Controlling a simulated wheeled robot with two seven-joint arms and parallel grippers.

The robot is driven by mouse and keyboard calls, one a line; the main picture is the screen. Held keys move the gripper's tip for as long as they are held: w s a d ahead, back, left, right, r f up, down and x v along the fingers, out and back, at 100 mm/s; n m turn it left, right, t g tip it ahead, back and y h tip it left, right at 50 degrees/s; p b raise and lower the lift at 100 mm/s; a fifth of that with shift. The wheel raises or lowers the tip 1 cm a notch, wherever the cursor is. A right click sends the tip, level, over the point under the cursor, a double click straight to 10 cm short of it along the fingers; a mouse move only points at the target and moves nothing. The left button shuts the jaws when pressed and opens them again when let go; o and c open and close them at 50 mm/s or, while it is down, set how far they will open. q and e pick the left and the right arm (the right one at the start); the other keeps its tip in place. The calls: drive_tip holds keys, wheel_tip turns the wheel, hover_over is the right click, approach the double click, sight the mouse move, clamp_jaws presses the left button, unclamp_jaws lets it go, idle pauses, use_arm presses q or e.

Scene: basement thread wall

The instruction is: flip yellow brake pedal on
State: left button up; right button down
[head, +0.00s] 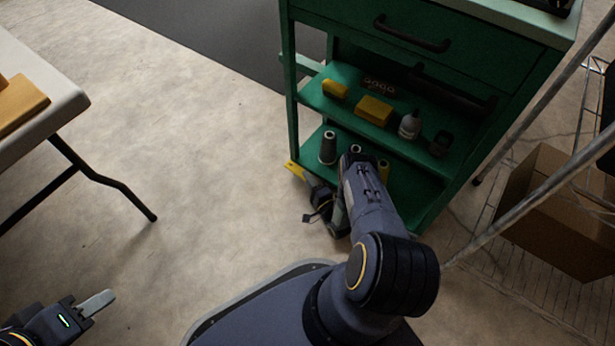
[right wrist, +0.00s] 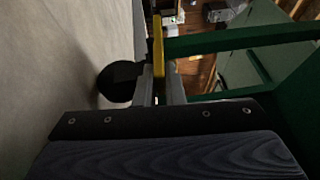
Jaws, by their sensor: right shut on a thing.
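The yellow brake pedal (head: 294,170) sticks out at the bottom left corner of the green cart (head: 291,90), near the floor. In the right wrist view the pedal (right wrist: 158,44) is a narrow yellow strip between the fingers. My right gripper (right wrist: 160,76) is shut on it. In the head view my right arm reaches down to the cart's lower corner and partly hides the gripper. A dark round wheel (right wrist: 117,82) is beside the fingers in the wrist view. My left gripper (head: 98,302) is at the lower left, away from the cart; its finger opening is not clear.
The cart's shelves hold a yellow box (head: 374,110), a white-capped bottle (head: 410,125) and dark spools (head: 328,148). A table (head: 60,95) stands at the left. A cardboard box (head: 555,210) sits on a wire rack at the right. The floor between table and cart is clear.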

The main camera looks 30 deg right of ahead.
drive_tip(key=shift+a+f+m+t, duration=0.1)
drive_tip(key=shift+f+m+t, duration=0.3)
drive_tip(key=shift+t, duration=0.4)
drive_tip(key=c, duration=1.5)
unclamp_jaws()
drive_tip(key=shift+r, duration=0.1)
